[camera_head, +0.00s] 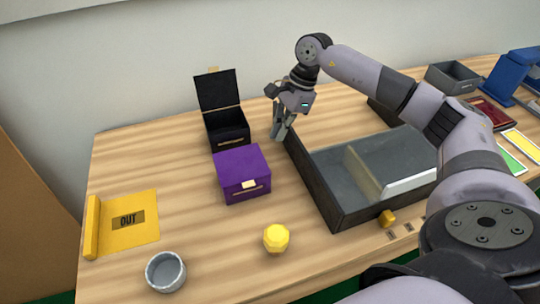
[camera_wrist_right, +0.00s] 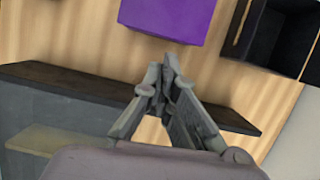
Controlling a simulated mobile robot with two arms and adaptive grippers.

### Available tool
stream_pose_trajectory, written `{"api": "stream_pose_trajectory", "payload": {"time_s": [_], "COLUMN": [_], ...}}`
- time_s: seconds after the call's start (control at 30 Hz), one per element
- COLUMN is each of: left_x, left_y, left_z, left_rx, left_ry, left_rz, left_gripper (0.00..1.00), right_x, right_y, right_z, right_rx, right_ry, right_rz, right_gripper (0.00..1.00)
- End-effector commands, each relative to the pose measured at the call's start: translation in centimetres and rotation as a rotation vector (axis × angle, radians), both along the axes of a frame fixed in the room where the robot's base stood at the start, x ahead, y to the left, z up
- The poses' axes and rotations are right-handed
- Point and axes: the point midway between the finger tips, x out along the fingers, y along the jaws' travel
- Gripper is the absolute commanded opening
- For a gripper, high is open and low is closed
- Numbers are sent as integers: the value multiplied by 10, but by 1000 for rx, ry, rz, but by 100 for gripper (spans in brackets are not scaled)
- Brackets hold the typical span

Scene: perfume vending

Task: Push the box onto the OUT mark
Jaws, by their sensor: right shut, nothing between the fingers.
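A purple box (camera_head: 241,173) with a pale label tab stands on the wooden table, left of the grey tray. The OUT mark (camera_head: 128,219) is a yellow pad at the table's left side, with a raised yellow bar along its left edge. The box is apart from it, to its right. My right gripper (camera_head: 279,134) points down behind and right of the box, by the tray's back left corner. Its fingers are shut and empty. In the right wrist view the fingers (camera_wrist_right: 168,75) show below the purple box (camera_wrist_right: 170,18), not touching it. My left gripper is not in view.
A black box (camera_head: 228,129) with its lid up stands just behind the purple box. A dark-walled tray (camera_head: 335,212) with a divider lies to the right. A yellow faceted knob (camera_head: 276,239) and a round grey cup (camera_head: 166,272) stand in front. The table between box and pad is clear.

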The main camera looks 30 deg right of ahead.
Motion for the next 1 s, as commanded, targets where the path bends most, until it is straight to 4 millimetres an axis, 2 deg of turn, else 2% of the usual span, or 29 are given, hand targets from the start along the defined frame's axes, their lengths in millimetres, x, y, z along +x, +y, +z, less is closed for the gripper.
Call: {"api": "stream_pose_trajectory", "payload": {"time_s": [0.03, 0.13, 0.63, 0.8, 1.0], "left_x": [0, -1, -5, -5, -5], "left_y": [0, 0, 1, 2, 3], "left_z": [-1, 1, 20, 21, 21], "left_rx": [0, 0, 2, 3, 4], "left_ry": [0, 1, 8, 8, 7], "left_rz": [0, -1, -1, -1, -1], "left_gripper": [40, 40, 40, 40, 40], "right_x": [-1, -3, 1, 2, 2], "right_y": [-8, -10, 15, 18, 18], "right_z": [0, -5, -82, -93, -95], "right_rx": [-22, -35, -30, -30, -30], "right_ry": [8, 17, 16, 15, 14], "right_rz": [0, 2, 2, 2, 1], "right_gripper": [0, 0, 0, 0, 0]}}
